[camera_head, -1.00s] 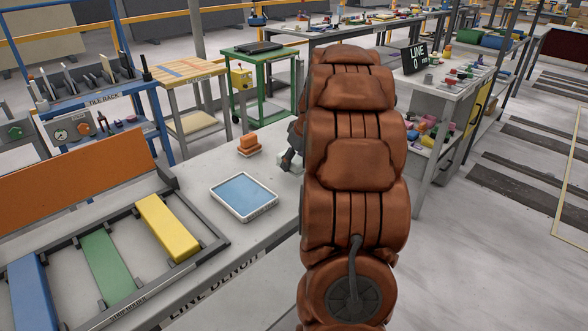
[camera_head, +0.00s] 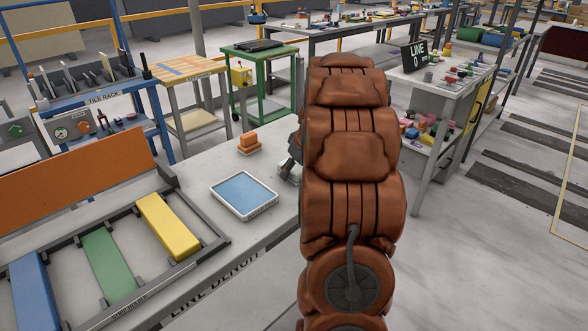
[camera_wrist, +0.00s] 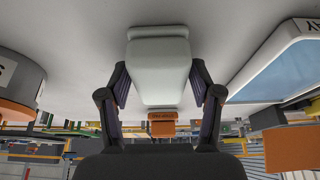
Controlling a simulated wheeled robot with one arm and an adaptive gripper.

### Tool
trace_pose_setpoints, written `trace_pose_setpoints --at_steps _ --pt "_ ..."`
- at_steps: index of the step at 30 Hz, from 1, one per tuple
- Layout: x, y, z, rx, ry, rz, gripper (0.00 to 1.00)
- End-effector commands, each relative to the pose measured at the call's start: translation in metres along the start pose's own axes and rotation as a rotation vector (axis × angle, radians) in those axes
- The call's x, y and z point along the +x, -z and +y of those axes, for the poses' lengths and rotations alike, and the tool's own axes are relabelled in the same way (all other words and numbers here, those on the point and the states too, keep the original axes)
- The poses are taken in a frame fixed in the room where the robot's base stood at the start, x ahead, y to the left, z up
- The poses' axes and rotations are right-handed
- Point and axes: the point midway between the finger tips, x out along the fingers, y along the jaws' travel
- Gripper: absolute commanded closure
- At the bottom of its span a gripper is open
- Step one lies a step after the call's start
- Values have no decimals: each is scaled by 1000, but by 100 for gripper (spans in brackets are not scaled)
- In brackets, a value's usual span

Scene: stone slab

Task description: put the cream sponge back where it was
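A pale, cream-white block with a wider lip at one end, seemingly the cream sponge (camera_wrist: 160,70), lies between the two fingers of my gripper (camera_wrist: 160,82) in the wrist view. The fingers stand close along both its sides, but I cannot tell whether they press on it. In the head view a small pale part of it (camera_head: 288,173) shows low over the line bench (camera_head: 215,168), right of the blue-topped white tray (camera_head: 243,195). My arm hides most of the gripper there.
The rack with blue, green and yellow bars (camera_head: 168,227) takes up the bench's left part. Bare bench surface lies around the tray. The wrist view appears upside down.

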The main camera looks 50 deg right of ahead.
Motion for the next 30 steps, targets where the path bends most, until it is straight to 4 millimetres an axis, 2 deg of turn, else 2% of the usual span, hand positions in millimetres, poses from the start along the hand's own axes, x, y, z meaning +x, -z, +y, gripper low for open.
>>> trace_pose_setpoints --at_steps 2,11,16,20,30 --pt "0 0 0 0 0 0 24" --pt "-1 0 0 0 0 0 24" --pt "-9 2 1 -1 -3 2 24" --pt "-29 2 0 -2 -2 3 24" --pt "-94 2 0 -2 -3 5 24"
